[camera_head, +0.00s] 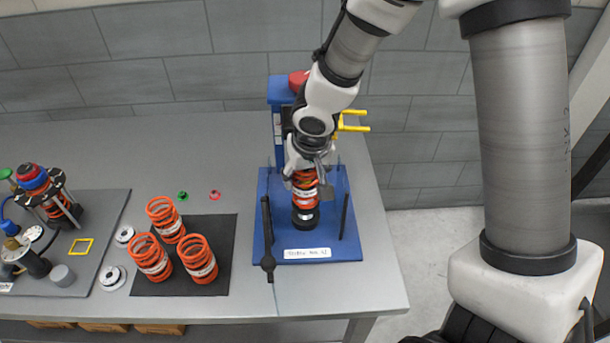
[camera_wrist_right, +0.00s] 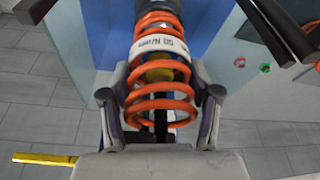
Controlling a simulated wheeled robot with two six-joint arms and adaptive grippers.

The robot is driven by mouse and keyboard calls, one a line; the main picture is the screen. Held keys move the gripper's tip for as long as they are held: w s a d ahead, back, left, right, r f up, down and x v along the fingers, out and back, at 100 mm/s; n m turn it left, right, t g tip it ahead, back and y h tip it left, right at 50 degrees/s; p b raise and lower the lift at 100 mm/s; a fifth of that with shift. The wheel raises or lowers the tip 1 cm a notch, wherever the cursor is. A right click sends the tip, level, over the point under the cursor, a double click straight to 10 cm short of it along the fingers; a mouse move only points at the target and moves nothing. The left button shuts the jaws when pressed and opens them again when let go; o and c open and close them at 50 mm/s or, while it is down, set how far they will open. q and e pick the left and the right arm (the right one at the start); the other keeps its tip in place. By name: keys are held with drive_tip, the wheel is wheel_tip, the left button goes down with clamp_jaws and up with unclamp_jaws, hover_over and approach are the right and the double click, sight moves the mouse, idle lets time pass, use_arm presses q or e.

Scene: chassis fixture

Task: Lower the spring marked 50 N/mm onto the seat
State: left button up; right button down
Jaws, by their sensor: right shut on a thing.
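My right gripper (camera_head: 304,172) is shut on an orange coil spring (camera_head: 305,189) over the blue fixture (camera_head: 344,240). In the wrist view, the gripper's two fingers (camera_wrist_right: 160,98) close on the spring from both sides. There the spring's white band (camera_wrist_right: 163,44) shows upside-down print that reads 50 N/mm. The spring looks upright in the head view, just above or at the black seat (camera_head: 305,217); I cannot tell whether they touch. Black and yellow parts show through the coils in the wrist view. My left gripper is not in view.
Several orange springs (camera_head: 168,220) stand on a black mat (camera_head: 208,287) left of the fixture. Dark upright posts (camera_head: 346,217) flank the seat. A blue column with a red top (camera_head: 298,80) and yellow prongs (camera_head: 355,128) stands behind. Other assemblies lie on a grey mat (camera_head: 100,205).

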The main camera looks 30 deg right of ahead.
drive_tip(key=shift+f, duration=0.15)
idle(0.3)
drive_tip(key=shift+c, duration=0.9)
unclamp_jaws()
wheel_tip(320, 180, up, 9)
drive_tip(key=p, duration=0.7)
